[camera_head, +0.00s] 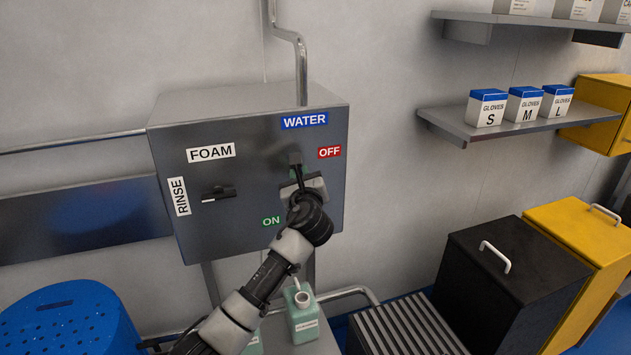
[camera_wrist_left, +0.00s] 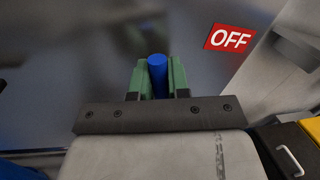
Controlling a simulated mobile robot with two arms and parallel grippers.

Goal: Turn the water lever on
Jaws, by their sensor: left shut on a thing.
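The grey control box (camera_head: 248,195) hangs on the wall in the head view. Its blue WATER label (camera_head: 304,121) is near the top right, with a red OFF label (camera_head: 329,152) to the right and a green ON label (camera_head: 271,221) lower left. My left gripper (camera_head: 297,172) is at the water valve, below the WATER label. In the left wrist view, its green-padded fingers are shut on the blue end of the water lever (camera_wrist_left: 158,78). The OFF label also shows there (camera_wrist_left: 231,38). My gripper hides most of the lever in the head view. My right gripper is not in view.
A FOAM/RINSE knob (camera_head: 218,193) sits left on the box. A green jug (camera_head: 302,314) stands below it. A blue perforated tub (camera_head: 68,320) is at lower left. Black (camera_head: 515,275) and yellow (camera_head: 590,245) bins and a glove shelf (camera_head: 540,126) are at right.

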